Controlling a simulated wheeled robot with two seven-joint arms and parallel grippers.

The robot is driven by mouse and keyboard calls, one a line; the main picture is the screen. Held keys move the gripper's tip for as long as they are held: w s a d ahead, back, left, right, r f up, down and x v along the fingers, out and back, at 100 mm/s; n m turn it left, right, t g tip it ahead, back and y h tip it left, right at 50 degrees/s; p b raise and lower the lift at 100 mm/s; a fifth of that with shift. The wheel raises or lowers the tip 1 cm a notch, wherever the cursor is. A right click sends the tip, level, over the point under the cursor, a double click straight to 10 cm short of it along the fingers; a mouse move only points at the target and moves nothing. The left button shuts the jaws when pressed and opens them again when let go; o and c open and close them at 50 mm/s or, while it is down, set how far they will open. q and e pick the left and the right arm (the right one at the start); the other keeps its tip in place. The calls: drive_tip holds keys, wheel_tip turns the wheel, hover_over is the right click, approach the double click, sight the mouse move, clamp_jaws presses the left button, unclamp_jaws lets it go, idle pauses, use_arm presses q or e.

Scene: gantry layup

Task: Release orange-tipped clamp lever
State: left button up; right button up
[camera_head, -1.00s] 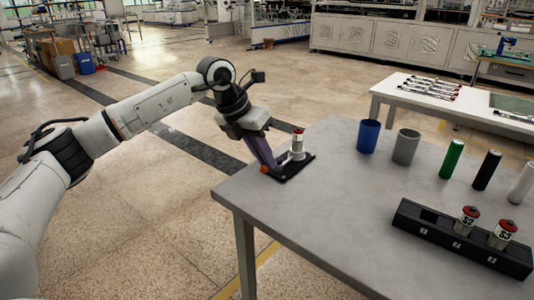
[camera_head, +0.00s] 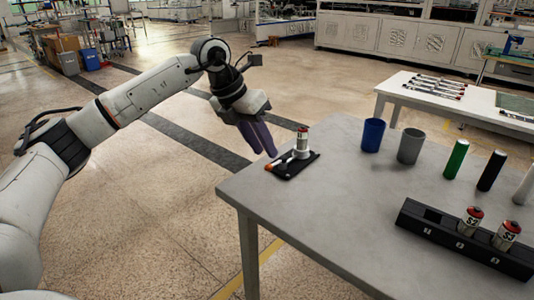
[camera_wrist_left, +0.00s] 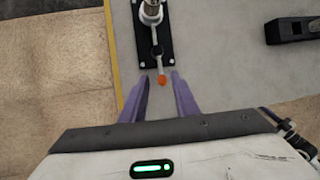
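The clamp lever (camera_head: 281,163) is a pale bar with an orange tip (camera_head: 268,167). It lies low beside a white and red cylinder (camera_head: 302,141) on a black base plate (camera_head: 296,170) at the table's left corner. My left gripper (camera_head: 260,152) is open and empty, with purple fingers up and left of the lever. In the left wrist view, the orange tip (camera_wrist_left: 162,79) lies between and just beyond the two spread fingertips of the left gripper (camera_wrist_left: 160,76), apart from both. My right gripper is in neither view.
On the grey table (camera_head: 350,210) stand a blue cup (camera_head: 372,135), a grey cup (camera_head: 410,146) and green, black and white cylinders. The table between clamp and rack is clear.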

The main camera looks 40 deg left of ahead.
use_arm(q)
drive_tip(key=v, duration=0.6)
drive_tip(key=shift+r+p, duration=0.2)
drive_tip(key=shift+p, duration=0.1)
drive_tip(key=shift+s+f, duration=0.1)
drive_tip(key=shift+s, duration=0.1)
